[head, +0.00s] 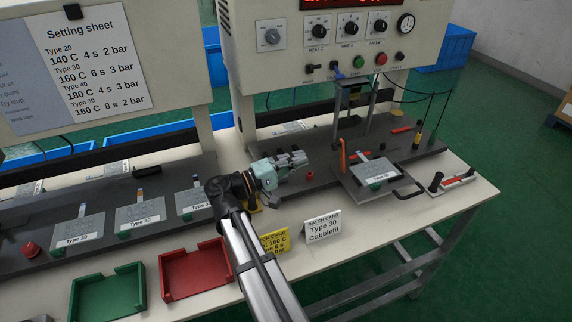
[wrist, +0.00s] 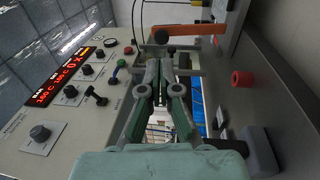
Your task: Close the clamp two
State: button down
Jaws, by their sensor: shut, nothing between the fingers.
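My gripper (head: 301,158) is shut and empty, held above the dark bench plate and pointing right toward the press. In the wrist view its closed fingers (wrist: 165,68) point at an orange lever (wrist: 190,29) with a black tip. An orange lever also stands upright in the head view (head: 342,156), right of my gripper and apart from it, at the left edge of the sliding tray (head: 357,186). A second orange lever (head: 401,129) lies low behind the tray. No number shows on either, so I cannot tell which is clamp two. A labelled keypad film (head: 375,170) lies on the tray.
A red cap (head: 310,174) stands on the plate below my gripper. The press control box (head: 300,60) hangs above and behind. A black tray handle (head: 408,190) sticks out in front. Batch cards (head: 323,227) and a red bin (head: 195,272) are at the bench front.

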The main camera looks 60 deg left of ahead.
aim_at(333, 148)
jog(key=w, duration=0.2)
jog(key=w+p, duration=0.1)
jog(key=w, duration=0.2)
jog(key=w+r, duration=0.1)
jog(key=w, duration=0.2)
jog(key=shift+d+p, duration=0.35)
jog(key=shift+d, duration=0.05)
